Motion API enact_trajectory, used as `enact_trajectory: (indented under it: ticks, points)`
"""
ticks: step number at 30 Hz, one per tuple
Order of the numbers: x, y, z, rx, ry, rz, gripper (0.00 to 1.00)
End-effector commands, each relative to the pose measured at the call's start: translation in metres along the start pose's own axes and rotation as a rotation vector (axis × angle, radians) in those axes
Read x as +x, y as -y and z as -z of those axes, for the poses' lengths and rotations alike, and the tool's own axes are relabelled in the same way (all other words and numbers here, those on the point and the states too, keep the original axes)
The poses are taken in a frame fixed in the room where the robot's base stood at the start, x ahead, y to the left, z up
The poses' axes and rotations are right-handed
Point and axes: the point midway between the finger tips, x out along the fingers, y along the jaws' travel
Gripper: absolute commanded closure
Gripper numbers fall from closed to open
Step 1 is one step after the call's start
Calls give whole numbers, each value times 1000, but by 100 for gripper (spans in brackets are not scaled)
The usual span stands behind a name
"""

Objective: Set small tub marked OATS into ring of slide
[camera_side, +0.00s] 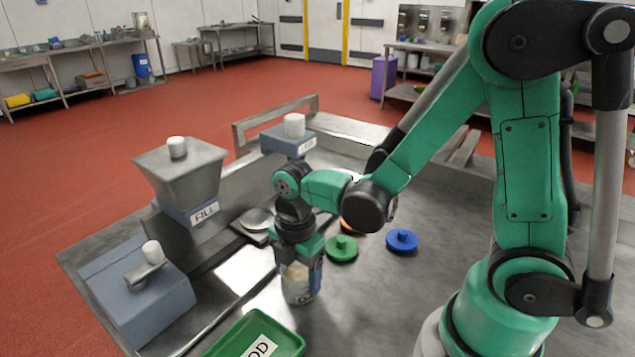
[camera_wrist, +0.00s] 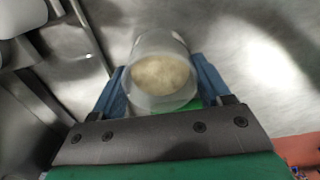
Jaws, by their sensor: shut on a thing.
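The small tub (camera_side: 299,291) is a clear, open-topped cup with a white label; only the start of the word, an "O", shows in the side view. In the wrist view the tub (camera_wrist: 158,72) holds pale, grainy contents. My gripper (camera_side: 300,277), with blue fingers, points down and is shut on the tub, one finger on each side; it also shows in the wrist view (camera_wrist: 160,85). The tub is upright, at or just above the table; I cannot tell which. A metal plate with a round silver piece (camera_side: 258,220), perhaps the slide, lies behind and left; its ring is not clear.
A hopper marked FILL (camera_side: 185,180) and a blue-grey box with a handle (camera_side: 140,295) stand at the left. A green tray (camera_side: 225,345) is in front. Green (camera_side: 342,250) and blue (camera_side: 401,241) knobbed discs lie to the right. Bare metal table lies around them.

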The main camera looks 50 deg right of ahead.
Motion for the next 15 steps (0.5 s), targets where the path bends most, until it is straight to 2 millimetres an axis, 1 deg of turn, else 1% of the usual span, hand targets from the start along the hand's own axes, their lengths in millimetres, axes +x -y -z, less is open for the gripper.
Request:
enact_trajectory:
  ticks: [15]
  points:
    - [-44,0,0,0,0,0,59]
